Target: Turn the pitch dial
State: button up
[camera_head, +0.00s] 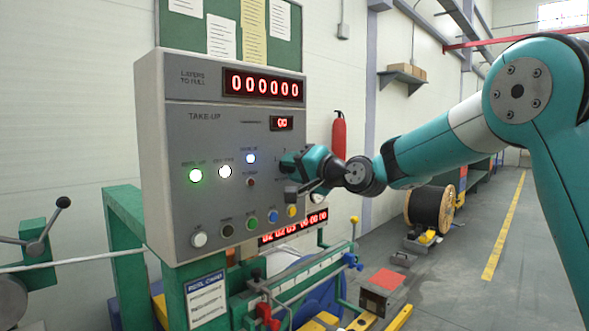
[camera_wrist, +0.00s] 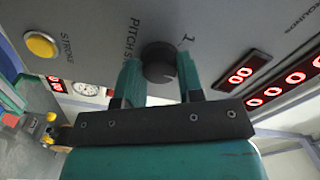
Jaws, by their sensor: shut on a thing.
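In the head view my gripper (camera_head: 290,162) reaches the right part of the control box (camera_head: 215,140) from the right.
A yellow stroke button (camera_wrist: 41,46) and red displays (camera_wrist: 241,73) flank the dial. A cable reel (camera_head: 429,208) stands behind on the floor.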

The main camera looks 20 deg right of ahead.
jog(key=o, duration=0.9)
jog(key=b+v, duration=0.5)
jog(key=v, duration=1.2)
jog(key=shift+s+d, duration=0.1)
jog(key=shift+s, duration=0.1)
